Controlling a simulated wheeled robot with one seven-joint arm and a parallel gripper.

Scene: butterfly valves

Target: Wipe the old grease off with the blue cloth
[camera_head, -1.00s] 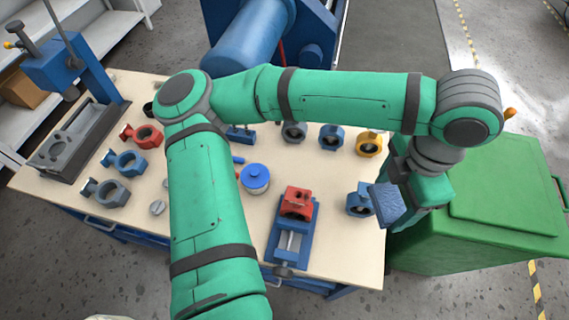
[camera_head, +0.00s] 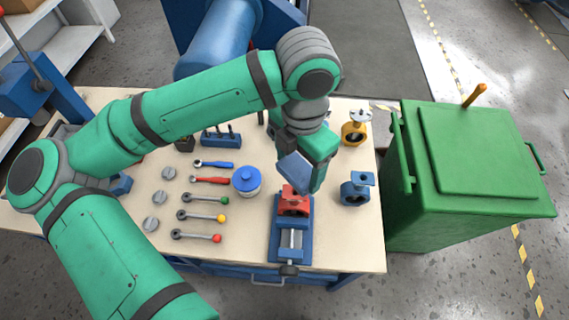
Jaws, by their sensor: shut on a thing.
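My gripper (camera_head: 309,178) is shut on the blue cloth (camera_head: 294,169), which shows as a flat blue pad at the gripper's left side. The gripper and cloth are just above and behind a red valve body (camera_head: 294,203). The red valve body sits in a blue vise (camera_head: 279,238) near the front of the table. I cannot tell whether the cloth touches the valve body. Grease is too small to make out.
A blue-lidded jar (camera_head: 247,181) stands left of the vise, with several coloured-tip levers (camera_head: 205,199) farther left. A blue valve (camera_head: 356,190) and a yellow valve (camera_head: 354,131) stand to the right. A green bin (camera_head: 460,180) stands beside the table (camera_head: 345,245).

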